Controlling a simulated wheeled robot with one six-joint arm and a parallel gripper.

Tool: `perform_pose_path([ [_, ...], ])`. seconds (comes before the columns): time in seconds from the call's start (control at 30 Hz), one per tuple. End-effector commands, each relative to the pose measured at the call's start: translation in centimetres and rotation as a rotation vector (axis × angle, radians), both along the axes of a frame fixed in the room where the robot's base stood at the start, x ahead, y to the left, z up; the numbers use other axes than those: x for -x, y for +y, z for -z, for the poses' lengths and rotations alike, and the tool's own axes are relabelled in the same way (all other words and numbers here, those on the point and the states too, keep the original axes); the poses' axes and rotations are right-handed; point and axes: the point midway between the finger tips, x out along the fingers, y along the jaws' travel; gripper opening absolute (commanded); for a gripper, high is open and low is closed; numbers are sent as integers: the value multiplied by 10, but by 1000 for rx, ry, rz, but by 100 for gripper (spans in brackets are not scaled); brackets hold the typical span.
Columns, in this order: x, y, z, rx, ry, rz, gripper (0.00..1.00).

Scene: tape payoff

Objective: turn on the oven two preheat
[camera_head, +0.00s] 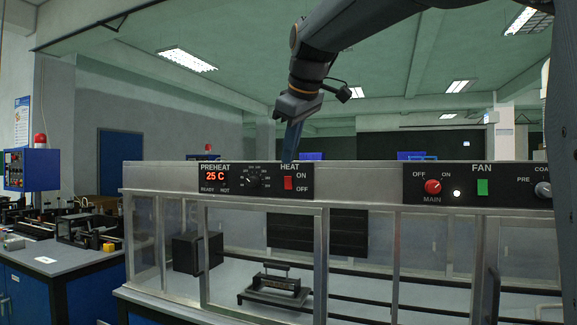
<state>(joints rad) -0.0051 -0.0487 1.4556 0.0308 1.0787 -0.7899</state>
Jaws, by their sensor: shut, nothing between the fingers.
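The oven's long metal control rail (355,180) spans the view above its glass-fronted chamber. I cannot tell which way the switch is pressed. My gripper (291,148) points down from above, its narrow fingers shut and empty, with the tips just above the rail's top edge over the switch in the picture. I cannot tell its depth from the panel.
A FAN panel (410,190) to the right has a red MAIN knob (433,187), a lit white lamp (457,193) and a green switch (482,187). A workbench (55,265) with equipment stands left.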

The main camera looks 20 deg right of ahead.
Motion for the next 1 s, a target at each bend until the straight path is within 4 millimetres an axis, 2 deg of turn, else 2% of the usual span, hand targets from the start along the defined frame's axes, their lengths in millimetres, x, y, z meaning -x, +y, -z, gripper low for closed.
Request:
perform_pose_path([
  [0.03,0,0,-12,8,-12,-12,0],
  [0.13,1,0,-22,17,-24,-23,0],
  [0.53,-2,0,-18,16,-22,-23,0],
  [0.77,-21,1,7,16,-19,-23,0],
  [1.0,-51,3,44,16,-19,-23,0],
])
